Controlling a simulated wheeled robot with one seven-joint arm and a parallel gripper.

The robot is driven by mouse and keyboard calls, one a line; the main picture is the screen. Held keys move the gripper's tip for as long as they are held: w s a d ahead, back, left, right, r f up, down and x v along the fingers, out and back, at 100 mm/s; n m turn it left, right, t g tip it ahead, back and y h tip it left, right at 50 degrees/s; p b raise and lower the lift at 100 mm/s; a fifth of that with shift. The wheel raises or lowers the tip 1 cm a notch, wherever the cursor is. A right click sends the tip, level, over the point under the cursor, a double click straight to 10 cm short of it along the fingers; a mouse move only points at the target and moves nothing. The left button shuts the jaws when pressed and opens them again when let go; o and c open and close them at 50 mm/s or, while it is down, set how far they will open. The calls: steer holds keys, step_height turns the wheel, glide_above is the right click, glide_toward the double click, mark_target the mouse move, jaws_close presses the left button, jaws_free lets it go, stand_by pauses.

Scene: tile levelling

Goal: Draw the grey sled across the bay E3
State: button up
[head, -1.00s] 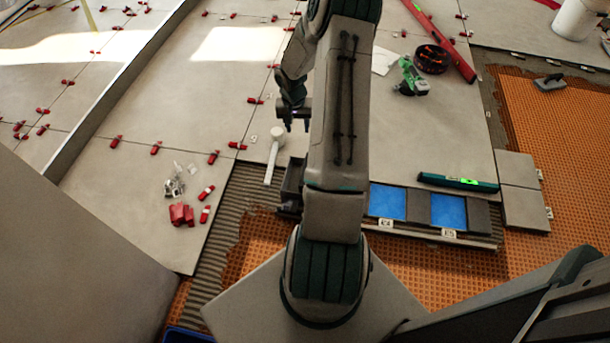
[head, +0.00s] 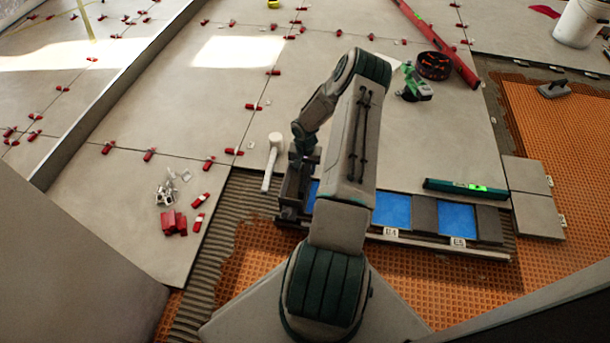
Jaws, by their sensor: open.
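The grey sled (head: 291,186) is a dark grey box-like piece at the left end of a low row of bays, partly behind my arm. My gripper (head: 300,160) is open and points down at the sled's far end; whether it touches the sled I cannot tell. A strip of blue (head: 312,194) shows just right of the sled, beside my forearm. The E3 label is not visible; my arm covers that stretch. Farther right are blue bays labelled E4 (head: 392,211) and E5 (head: 456,218), with dark grey strips between them.
A white mallet (head: 271,164) lies left of the sled. A green level (head: 466,189) lies behind the right bays. Red wedges (head: 173,222) and clips lie on the left tiles. A green tool (head: 414,86) and a dark round tray (head: 433,66) lie farther back. Orange matting borders the row.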

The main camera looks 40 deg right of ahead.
steer(key=shift+f+b, duration=0.3)
steer(key=shift+f, duration=1)
jaws_close()
steer(key=shift+s+d, duration=0.1)
